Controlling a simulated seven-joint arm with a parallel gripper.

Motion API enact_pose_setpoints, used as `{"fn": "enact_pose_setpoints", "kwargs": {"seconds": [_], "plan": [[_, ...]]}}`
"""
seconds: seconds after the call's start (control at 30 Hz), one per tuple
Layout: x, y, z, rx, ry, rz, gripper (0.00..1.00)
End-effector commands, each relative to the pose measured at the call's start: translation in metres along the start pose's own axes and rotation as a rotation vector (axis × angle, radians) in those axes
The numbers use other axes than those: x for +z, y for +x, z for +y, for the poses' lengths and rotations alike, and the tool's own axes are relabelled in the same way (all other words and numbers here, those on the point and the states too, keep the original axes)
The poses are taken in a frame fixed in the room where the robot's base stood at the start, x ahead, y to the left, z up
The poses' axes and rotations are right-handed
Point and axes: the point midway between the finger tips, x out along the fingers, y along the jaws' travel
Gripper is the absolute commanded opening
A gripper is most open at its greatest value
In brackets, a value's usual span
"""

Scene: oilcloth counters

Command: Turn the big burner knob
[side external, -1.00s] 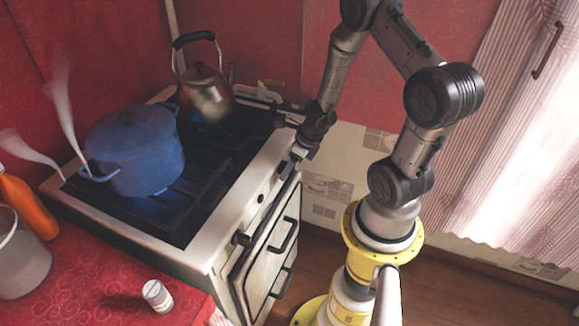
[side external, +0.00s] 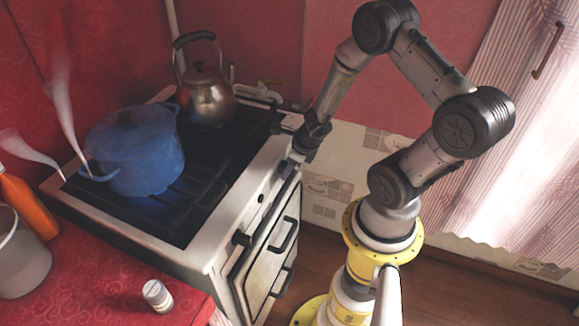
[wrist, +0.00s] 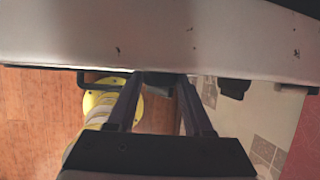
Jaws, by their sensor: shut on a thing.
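The white stove (side external: 236,205) has dark knobs along its front panel, including one knob (side external: 242,238) at the near end. My gripper (side external: 288,166) is at the farther part of this panel, pointing down at the front edge. In the wrist view, the two fingers of my gripper (wrist: 159,82) reach the stove edge, shut on a dark burner knob (wrist: 160,77) that shows between their tips. The fingers hide part of this knob, and its turned angle cannot be told. Another dark knob (wrist: 235,88) sticks out to the right of the fingers.
A steaming blue pot (side external: 135,150) and a metal kettle (side external: 207,98) stand on the stove top. Oven handles (side external: 283,236) stick out below the panel.

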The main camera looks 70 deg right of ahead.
Motion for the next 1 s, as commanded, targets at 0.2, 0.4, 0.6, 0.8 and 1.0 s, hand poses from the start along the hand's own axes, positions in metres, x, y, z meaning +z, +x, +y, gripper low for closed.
{"fn": "enact_pose_setpoints", "kwargs": {"seconds": [0.2,0.4,0.6,0.8,1.0], "plan": [[0.0020,-0.0011,0.0006,-0.064,-0.028,-0.006,0.00],[0.0019,-0.0008,0.0005,-0.097,-0.039,-0.005,0.00],[0.0011,-0.0002,0.0007,-0.101,-0.039,-0.004,0.00],[0.0011,-0.0001,0.0007,-0.101,-0.038,-0.004,0.56],[0.0007,0.0001,0.0010,-0.100,-0.039,-0.002,0.81]]}}
